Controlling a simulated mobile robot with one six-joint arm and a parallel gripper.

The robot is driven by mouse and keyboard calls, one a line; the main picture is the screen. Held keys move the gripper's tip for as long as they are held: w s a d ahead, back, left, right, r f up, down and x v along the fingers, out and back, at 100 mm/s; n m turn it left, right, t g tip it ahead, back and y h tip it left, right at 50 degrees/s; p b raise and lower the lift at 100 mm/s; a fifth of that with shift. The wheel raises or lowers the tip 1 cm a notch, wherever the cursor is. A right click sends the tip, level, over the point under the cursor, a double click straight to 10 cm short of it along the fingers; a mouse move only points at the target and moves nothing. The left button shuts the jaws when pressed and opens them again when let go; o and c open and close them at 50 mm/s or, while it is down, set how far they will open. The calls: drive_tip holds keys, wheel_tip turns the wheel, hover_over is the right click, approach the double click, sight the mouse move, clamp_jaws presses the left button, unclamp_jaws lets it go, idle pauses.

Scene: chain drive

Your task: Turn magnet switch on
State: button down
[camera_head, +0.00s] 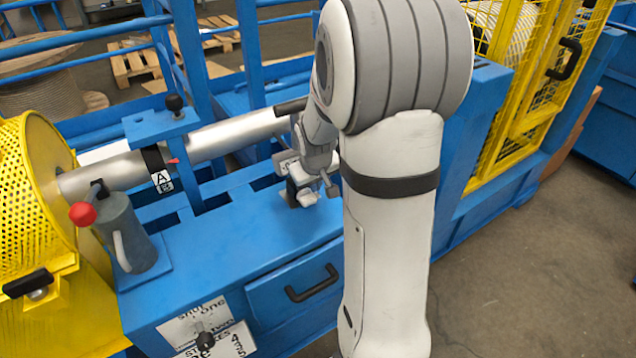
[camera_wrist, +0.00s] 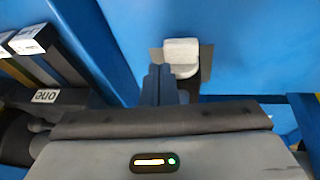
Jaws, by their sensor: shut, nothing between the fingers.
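A pale grey switch block (camera_wrist: 181,50), which looks like the magnet switch, sits on a dark plate on a blue surface in the wrist view. My gripper (camera_wrist: 160,84) is shut and empty, its fingertips just below and left of the block in the picture. I cannot tell whether they touch it. In the head view, a pale part on a dark base (camera_head: 306,197) stands on the blue machine top, at the end of my arm. My fingers are hard to separate from the grey parts there. The on or off position cannot be read.
A silver shaft (camera_head: 238,136) runs across behind the blue machine top (camera_head: 235,235). A red-knobbed lever (camera_head: 83,213) and yellow perforated guard (camera_head: 35,190) stand at left. A drawer with a black handle (camera_head: 312,284) is in front. Floor is clear at lower right.

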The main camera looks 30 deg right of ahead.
drive_tip(key=s+d+r+p, duration=0.2)
drive_tip(key=d+r, duration=0.4)
drive_tip(key=r, duration=0.4)
drive_tip(key=shift+s+r+p, duration=0.2)
drive_tip(key=shift+r+p, duration=0.15)
